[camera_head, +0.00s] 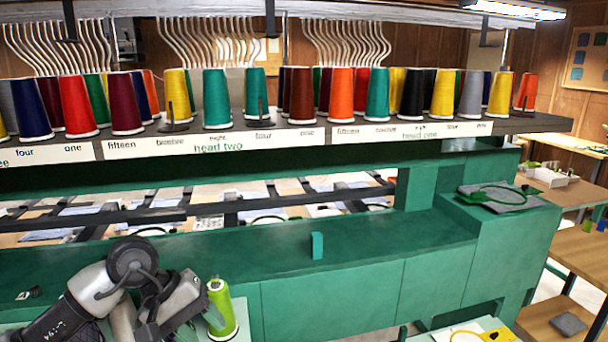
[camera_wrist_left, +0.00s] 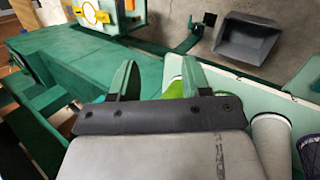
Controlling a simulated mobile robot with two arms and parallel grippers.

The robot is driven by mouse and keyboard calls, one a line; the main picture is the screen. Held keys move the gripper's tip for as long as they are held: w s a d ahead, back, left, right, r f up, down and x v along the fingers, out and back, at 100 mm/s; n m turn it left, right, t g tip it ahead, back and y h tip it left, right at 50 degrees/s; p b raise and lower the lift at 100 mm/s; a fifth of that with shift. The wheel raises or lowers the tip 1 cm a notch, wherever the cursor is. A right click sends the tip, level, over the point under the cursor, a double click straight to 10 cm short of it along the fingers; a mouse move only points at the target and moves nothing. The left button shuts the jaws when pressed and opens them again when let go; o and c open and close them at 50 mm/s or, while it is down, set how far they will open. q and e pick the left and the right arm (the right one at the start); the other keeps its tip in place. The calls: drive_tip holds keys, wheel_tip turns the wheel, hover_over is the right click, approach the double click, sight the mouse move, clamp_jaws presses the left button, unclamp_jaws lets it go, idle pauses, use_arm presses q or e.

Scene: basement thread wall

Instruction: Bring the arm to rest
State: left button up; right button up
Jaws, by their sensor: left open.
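My left arm comes in at the lower left of the head view, and its gripper (camera_head: 208,312) hangs over the pale green ledge. In the left wrist view the two green fingers of the left gripper (camera_wrist_left: 157,76) stand apart with a gap between them. A lime green thread cone (camera_head: 222,308) stands upright right beside the gripper. Part of it shows behind the fingers in the left wrist view (camera_wrist_left: 174,88); I cannot tell whether they touch. My right gripper is in neither view.
A green machine bench (camera_head: 360,262) runs across the front, with a small green block (camera_head: 317,245) on it. Cones line the rack (camera_head: 545,122) above. The left wrist view shows a grey bin (camera_wrist_left: 247,42) on the floor and a pale cone (camera_wrist_left: 271,140) close by.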

use_arm(q)
drive_tip(key=s+d+r+n+t+h, duration=0.2)
drive_tip(key=d+r+n+h, duration=0.1)
drive_tip(key=d+n+h, duration=0.35)
drive_tip(key=s+d+r+n+t+h, duration=0.1)
drive_tip(key=s+d+r+n+h, duration=0.15)
drive_tip(key=d+n+h, duration=0.35)
drive_tip(key=w+a+r+n+t+y, duration=0.15)
drive_tip(key=a+n+t+y, duration=0.3)
drive_tip(key=n+t, duration=1.35)
drive_tip(key=a+f+n+g+y, duration=0.2)
drive_tip(key=a+f+n+y, duration=0.4)
drive_tip(key=n, duration=0.5)
drive_tip(key=a+f+n+g+y, duration=0.25)
drive_tip(key=f+n+y, duration=0.4)
drive_tip(key=n, duration=0.55)
drive_tip(key=s+a+f+n+g+y, duration=0.1)
drive_tip(key=s+a+f+n+g, duration=0.1)
drive_tip(key=s+f+n+g, duration=0.7)
drive_tip(key=s+a+f+n+g+y, duration=0.1)
drive_tip(key=s+f+n+g, duration=0.45)
drive_tip(key=s, duration=0.75)
wheel_tip(320, 180, down, 27)
drive_tip(key=m, duration=0.2)
drive_tip(key=s+a+f+g, duration=0.1)
drive_tip(key=s+a+f, duration=0.2)
drive_tip(key=s+f, duration=1.2)
drive_tip(key=shift+s+f+m, duration=0.3)
drive_tip(key=shift+s+f, duration=0.1)
drive_tip(key=shift+s, duration=0.5)
